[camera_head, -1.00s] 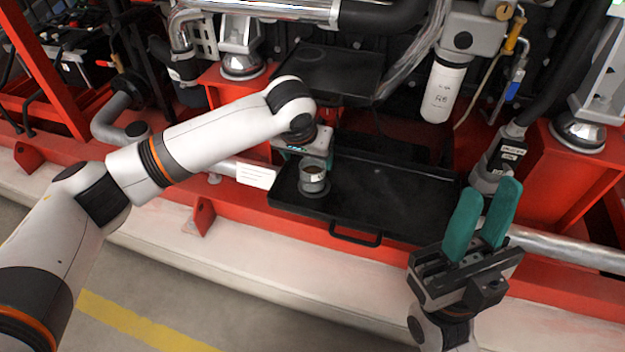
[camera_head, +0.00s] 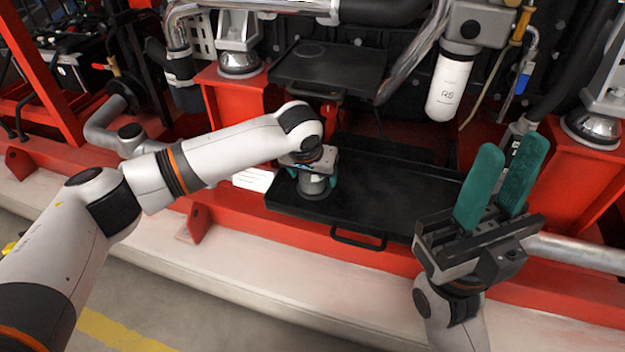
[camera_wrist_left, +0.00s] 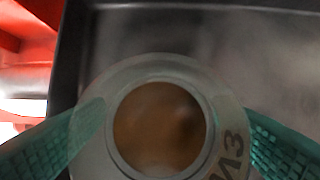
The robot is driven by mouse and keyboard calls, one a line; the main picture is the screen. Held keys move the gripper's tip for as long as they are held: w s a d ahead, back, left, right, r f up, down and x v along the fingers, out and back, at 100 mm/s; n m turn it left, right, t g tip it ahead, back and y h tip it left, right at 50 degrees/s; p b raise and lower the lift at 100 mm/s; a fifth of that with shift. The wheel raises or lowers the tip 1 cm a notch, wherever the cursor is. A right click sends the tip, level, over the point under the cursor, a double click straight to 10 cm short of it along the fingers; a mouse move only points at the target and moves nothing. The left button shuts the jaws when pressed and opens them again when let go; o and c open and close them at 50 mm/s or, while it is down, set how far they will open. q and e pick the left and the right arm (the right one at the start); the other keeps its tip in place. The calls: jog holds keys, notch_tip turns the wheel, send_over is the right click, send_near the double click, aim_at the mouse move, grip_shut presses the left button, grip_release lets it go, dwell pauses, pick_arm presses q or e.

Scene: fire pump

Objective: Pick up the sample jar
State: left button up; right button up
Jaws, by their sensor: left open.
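The sample jar (camera_head: 313,185) stands upright on the lower black tray (camera_head: 390,205), near its left end. In the left wrist view the jar (camera_wrist_left: 228,120) is seen from above, with a pale round rim and brown contents. My left gripper (camera_head: 315,175) is open over the jar. Its teal fingers lie on either side of the jar in the left wrist view (camera_wrist_left: 165,135); I cannot tell whether they touch it. My right gripper (camera_head: 500,185) is at the right front, away from the tray, with its two teal fingers apart and nothing between them.
An upper black shelf (camera_head: 325,68) is above and behind my left gripper. A white filter cylinder (camera_head: 448,90) hangs at the back right. The tray has a front handle (camera_head: 358,240), and its middle and right are clear. Red frame and pipes surround it.

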pick_arm(q)
jog(key=shift+c, duration=0.5)
jog(key=c, duration=1.1)
jog(key=shift+r, duration=0.15)
